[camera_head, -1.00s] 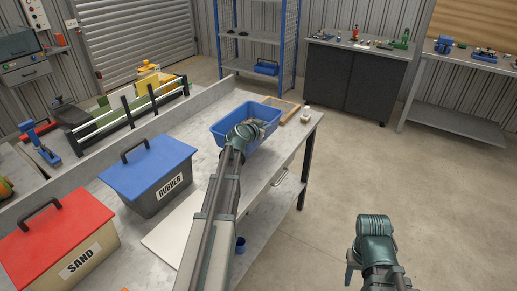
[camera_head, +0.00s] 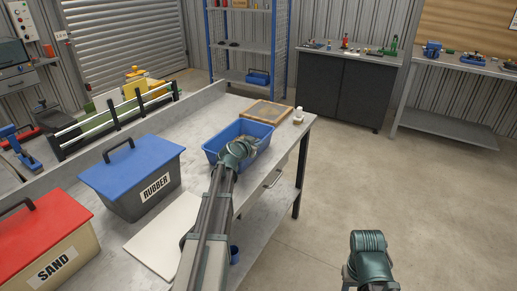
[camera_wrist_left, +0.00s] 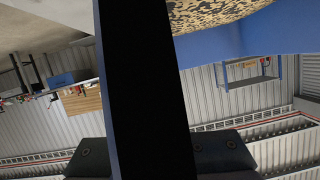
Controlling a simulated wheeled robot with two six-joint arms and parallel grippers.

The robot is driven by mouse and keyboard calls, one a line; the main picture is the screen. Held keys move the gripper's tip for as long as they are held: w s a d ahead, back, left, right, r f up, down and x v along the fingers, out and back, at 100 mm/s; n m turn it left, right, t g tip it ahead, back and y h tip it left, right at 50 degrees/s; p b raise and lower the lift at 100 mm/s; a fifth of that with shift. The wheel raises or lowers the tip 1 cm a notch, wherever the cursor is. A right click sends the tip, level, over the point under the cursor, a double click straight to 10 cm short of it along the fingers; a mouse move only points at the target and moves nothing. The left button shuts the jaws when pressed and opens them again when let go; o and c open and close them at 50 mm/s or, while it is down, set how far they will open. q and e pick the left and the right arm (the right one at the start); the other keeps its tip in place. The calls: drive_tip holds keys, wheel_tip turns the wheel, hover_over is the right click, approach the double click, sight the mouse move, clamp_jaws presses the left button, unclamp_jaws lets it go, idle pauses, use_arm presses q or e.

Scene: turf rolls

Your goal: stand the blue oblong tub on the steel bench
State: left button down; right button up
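The blue oblong tub (camera_head: 212,156) is at the right part of the grey steel bench (camera_head: 262,196), upright, with speckled loose material inside. My left gripper (camera_head: 238,152) reaches to its near wall; the wrist hides the fingers in the head view. In the left wrist view, two dark fingers (camera_wrist_left: 155,152) close on both sides of a dark upright band, which looks like the tub wall edge-on. The tub's blue inside (camera_wrist_left: 275,32) fills the upper right there. I cannot tell whether the tub's base touches the bench. My right gripper (camera_head: 368,272) hangs over the floor, its fingertips unclear.
A wood-framed sieve (camera_head: 268,111) and a small white jar (camera_head: 298,116) lie behind the tub. A blue-lidded RUBBER box (camera_head: 132,175), a red-lidded SAND box (camera_head: 45,245) and a pale board (camera_head: 165,235) stand to the left.

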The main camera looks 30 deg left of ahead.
use_arm(q)
drive_tip(key=shift+r, duration=0.1)
drive_tip(key=c, duration=1)
unclamp_jaws()
drive_tip(key=shift+c, duration=0.2)
drive_tip(key=shift+r, duration=0.15)
drive_tip(key=p+v, duration=0.4)
drive_tip(key=v, duration=0.8)
